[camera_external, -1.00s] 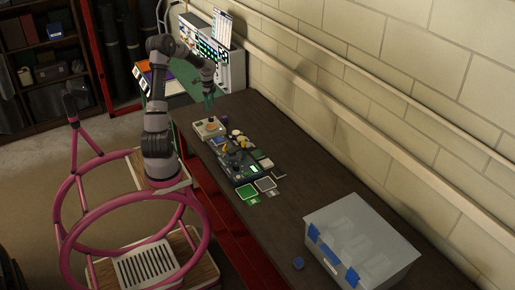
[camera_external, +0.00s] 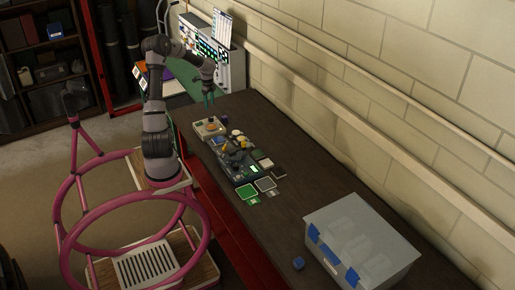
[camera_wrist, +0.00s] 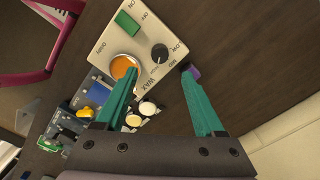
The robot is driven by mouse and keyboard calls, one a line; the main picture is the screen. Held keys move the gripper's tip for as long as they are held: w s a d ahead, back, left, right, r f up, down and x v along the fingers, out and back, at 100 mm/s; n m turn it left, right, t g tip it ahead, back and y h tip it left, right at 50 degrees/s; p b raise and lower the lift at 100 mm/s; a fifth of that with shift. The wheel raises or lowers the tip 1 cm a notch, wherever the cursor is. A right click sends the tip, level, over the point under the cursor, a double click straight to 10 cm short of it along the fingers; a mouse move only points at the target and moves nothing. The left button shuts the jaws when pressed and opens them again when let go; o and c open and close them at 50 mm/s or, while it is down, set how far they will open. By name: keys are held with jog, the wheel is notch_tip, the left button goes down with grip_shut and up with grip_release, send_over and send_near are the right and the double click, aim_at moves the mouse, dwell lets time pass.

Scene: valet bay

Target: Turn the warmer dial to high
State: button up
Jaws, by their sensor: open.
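The wax warmer (camera_wrist: 140,45) is a pale box with a green switch, an orange round wax pot (camera_wrist: 122,67) and a black dial (camera_wrist: 159,53). The dial has a white pointer mark and small labels around it; its exact setting is hard to read. In the external view the warmer (camera_external: 208,128) sits on the dark bench. My gripper (camera_wrist: 160,84) is open, its two teal fingers pointing down over the warmer. The left finger overlaps the pot's edge and the right fingertip is beside a small purple thing (camera_wrist: 193,72). The dial lies beyond and between the fingertips, apart from them.
Pale round discs (camera_wrist: 147,108), a yellow piece (camera_wrist: 84,113) and a dark tray of items (camera_external: 238,165) stand close to the warmer. A clear-lidded box (camera_external: 357,235) and a small blue block (camera_external: 298,263) are at the near end. The wall runs along the right; bench between is clear.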

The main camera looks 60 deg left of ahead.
aim_at(211, 117)
notch_tip(211, 117, down, 9)
dwell(0.3)
